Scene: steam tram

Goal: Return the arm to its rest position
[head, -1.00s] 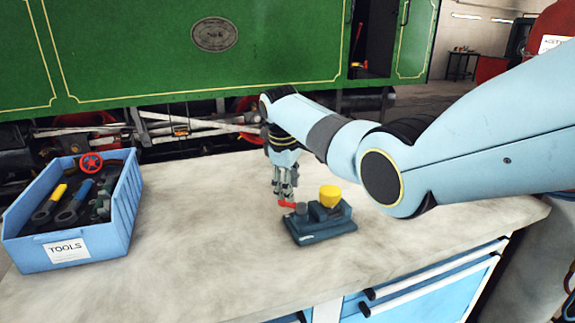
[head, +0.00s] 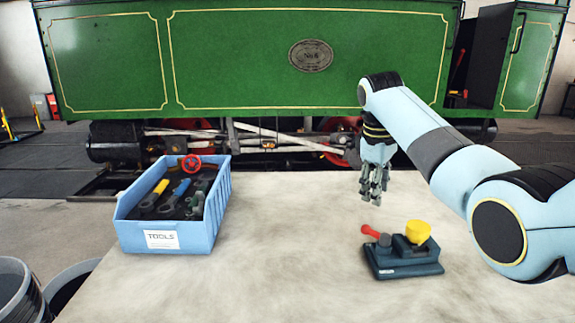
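My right arm comes in from the right in the head view. My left gripper is out of view.
A blue tools box (head: 166,236) with several tools stands on the left of the bench (head: 290,270). The bench between box and device is clear. A green steam tram (head: 250,60) stands behind. Dark buckets (head: 20,290) stand at lower left.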

